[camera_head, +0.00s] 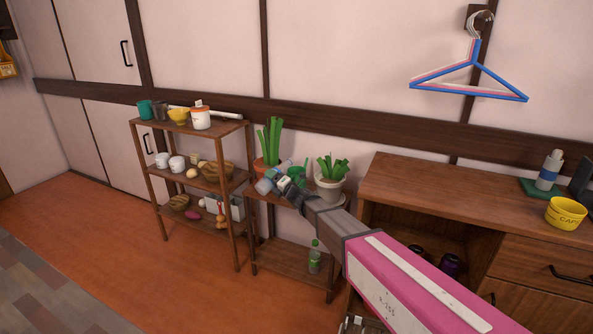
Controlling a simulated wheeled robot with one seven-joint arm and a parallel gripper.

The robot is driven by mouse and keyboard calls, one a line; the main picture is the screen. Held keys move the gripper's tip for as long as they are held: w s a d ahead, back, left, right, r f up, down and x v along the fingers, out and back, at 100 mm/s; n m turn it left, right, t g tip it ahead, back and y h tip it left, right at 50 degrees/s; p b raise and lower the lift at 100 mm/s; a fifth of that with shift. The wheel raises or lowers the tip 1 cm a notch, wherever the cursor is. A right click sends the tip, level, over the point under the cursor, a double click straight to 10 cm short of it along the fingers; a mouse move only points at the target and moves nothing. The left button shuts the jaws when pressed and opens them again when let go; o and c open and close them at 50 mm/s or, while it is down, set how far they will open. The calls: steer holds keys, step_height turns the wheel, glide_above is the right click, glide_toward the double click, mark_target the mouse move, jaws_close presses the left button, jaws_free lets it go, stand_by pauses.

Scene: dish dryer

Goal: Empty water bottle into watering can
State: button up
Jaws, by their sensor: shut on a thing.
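My gripper (281,183) is at the end of my pink and grey arm, above the small plant stand. It is shut on a pale blue, see-through bottle (266,185), which lies strongly tilted, close to sideways. A green thing that looks like the watering can (299,173) stands on the stand's top, just right of the gripper and partly hidden by it. I cannot tell whether the bottle touches the can or whether water is in it.
Potted plants (271,145) (331,178) stand behind and right of the gripper. A shelf rack (236,128) with dishes is at left, a wooden cabinet (445,190) at right. The floor at left is clear.

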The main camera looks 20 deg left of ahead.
steer(key=shift+s+r+m, duration=0.1)
steer(key=shift+m, duration=0.2)
steer(key=shift+w+d+r+m, duration=0.1)
steer(key=shift+w+r+m, duration=0.1)
steer(key=shift+r+m, duration=0.3)
steer(key=shift+w+d+r+m, duration=0.1)
steer(key=shift+w+r+m, duration=0.1)
steer(key=shift+r+m, duration=0.25)
steer(key=shift+r+m+t, duration=0.4)
steer(key=shift+r+m, duration=0.5)
steer(key=shift+m, duration=0.05)
stand_by(0.3)
steer(key=shift+w+d+r+m+t+h+p, duration=0.15)
steer(key=shift+r+m+p, duration=0.1)
steer(key=shift+r+m, duration=0.35)
steer(key=shift+w+a+r+m+t+h+p, duration=0.1)
steer(key=shift+r+m+p, duration=0.1)
steer(key=shift+r+m, duration=0.4)
steer(key=shift+w+d+r+m+t+h+p, duration=0.15)
steer(key=shift+r+m+p, duration=0.1)
steer(key=shift+r+m, duration=0.3)
stand_by(2.4)
steer(key=shift+s+a+f+n+g+y, duration=0.15)
steer(key=shift+s+f+n+g+y, duration=0.05)
steer(key=shift+f+n, duration=0.75)
steer(key=shift+s+a+f+n+g+y, duration=0.1)
steer(key=shift+s+f+n+g+y, duration=0.1)
steer(key=shift+f+n, duration=0.7)
